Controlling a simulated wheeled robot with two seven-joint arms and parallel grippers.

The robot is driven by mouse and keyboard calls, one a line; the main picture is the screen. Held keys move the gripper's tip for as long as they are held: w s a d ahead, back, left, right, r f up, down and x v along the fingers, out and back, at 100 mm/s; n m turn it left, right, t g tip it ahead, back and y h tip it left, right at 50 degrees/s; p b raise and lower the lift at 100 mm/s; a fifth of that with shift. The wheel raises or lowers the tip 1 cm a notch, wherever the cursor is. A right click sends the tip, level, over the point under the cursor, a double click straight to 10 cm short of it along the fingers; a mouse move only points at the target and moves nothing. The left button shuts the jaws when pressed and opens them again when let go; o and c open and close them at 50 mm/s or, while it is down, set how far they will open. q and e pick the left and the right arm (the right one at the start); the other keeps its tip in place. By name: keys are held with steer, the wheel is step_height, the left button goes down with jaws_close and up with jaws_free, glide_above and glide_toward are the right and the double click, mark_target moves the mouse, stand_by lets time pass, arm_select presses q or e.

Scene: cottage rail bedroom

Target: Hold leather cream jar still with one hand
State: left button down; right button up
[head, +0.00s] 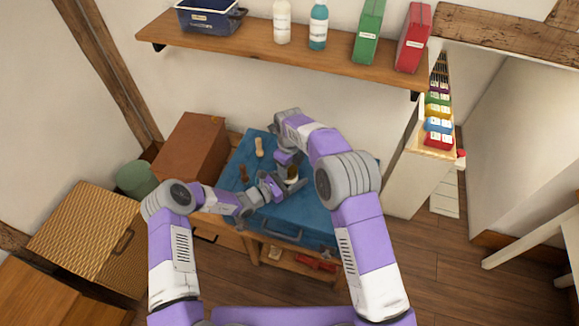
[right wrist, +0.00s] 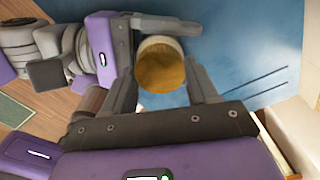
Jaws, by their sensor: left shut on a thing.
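The leather cream jar (head: 292,173) stands on a blue surface (head: 312,222), partly hidden by my grippers. In the right wrist view its round brown top (right wrist: 161,67) with a pale rim shows from above. My left gripper (head: 278,187) reaches in from the left and is shut on the jar; one dark finger (right wrist: 165,25) runs along the jar's far side. My right gripper (right wrist: 160,75) is above the jar, its two fingers open on either side of the top. A gap shows at the right finger; contact at the left finger is unclear.
A pale wooden object (head: 259,148) and a brown one (head: 243,173) stand on the blue surface left of the jar. A brown box (head: 190,145) is farther left. A wall shelf (head: 290,54) with bottles and boxes hangs above. The blue surface's front right is clear.

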steer(key=c, duration=0.4)
steer(key=shift+o, duration=0.2)
steer(key=n, duration=1.3)
steer(key=shift+n, duration=0.4)
steer(key=n, duration=0.3)
steer(key=shift+r+n, duration=0.1)
steer(key=shift+n, duration=0.3)
steer(key=n, duration=0.3)
steer(key=shift+n, duration=0.4)
steer(key=n, duration=0.3)
steer(key=shift+n, duration=0.4)
steer(key=n, duration=0.3)
steer(key=shift+n, duration=0.4)
steer(key=n, duration=0.5)
steer(key=shift+n, duration=0.4)
steer(key=n, duration=0.3)
steer(key=shift+n, duration=0.4)
steer(key=n, duration=0.3)
steer(key=shift+n, duration=0.4)
steer(key=n, duration=0.5)
steer(key=shift+n, duration=0.3)
steer(key=n, duration=0.5)
steer(key=shift+n, duration=0.4)
